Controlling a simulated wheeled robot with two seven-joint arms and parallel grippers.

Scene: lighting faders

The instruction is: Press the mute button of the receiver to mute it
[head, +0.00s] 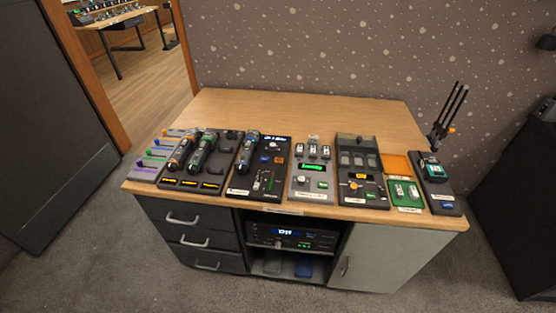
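A black rack-style unit with a lit blue display (292,236) sits in the open middle bay of the wooden-topped cabinet; it looks like the receiver. It has a small green light and a row of small controls along its front. Its labels are too small to read, so I cannot tell which control is the mute button. Neither of my grippers is in view.
The cabinet's wooden top (310,112) carries a row of consoles along its front edge; its back half is clear. Drawers (192,240) flank the bay at left and a grey door (385,258) at right. Carpet (125,260) lies open in front.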

